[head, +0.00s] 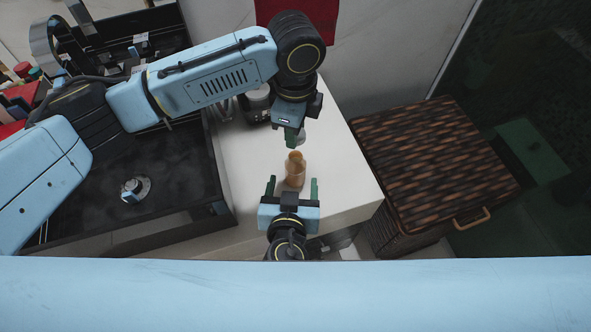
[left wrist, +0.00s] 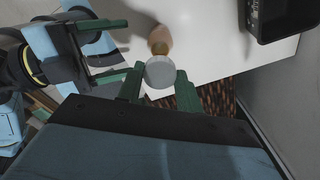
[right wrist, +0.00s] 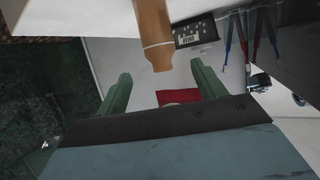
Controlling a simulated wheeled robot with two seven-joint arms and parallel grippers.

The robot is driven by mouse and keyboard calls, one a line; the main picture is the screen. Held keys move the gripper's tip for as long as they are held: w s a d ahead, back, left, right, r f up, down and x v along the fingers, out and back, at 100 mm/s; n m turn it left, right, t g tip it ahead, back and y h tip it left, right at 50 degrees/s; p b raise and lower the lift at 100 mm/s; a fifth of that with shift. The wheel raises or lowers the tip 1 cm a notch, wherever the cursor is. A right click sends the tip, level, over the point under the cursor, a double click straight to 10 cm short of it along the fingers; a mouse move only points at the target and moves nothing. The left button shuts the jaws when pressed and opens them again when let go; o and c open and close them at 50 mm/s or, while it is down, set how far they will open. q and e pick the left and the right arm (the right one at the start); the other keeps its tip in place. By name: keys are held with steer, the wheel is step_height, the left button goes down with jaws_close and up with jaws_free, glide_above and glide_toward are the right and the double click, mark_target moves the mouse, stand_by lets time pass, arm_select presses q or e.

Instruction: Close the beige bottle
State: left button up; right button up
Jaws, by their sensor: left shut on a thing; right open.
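The beige bottle (head: 295,170) stands upright on the white counter, its neck uncovered. It also shows in the left wrist view (left wrist: 159,37) and the right wrist view (right wrist: 153,28). My left gripper (head: 294,141) is shut on a round whitish cap (left wrist: 160,73), held apart from the bottle, near its mouth and on its far side in the head view. In the right wrist view the bottle lies in line with the gap between the fingers (right wrist: 161,72).
A dark sink (head: 150,185) lies left of the counter (head: 245,155). A brown woven hamper (head: 430,165) stands to the right. A red towel (head: 318,20) hangs on the back wall.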

mark_target(295, 169)
steer(key=x, duration=0.8)
steer(key=shift+w+f, duration=0.1)
steer(key=shift+w, duration=0.2)
steer(key=c, duration=1.5)
arm_select(q)
steer(key=shift+f, duration=2.5)
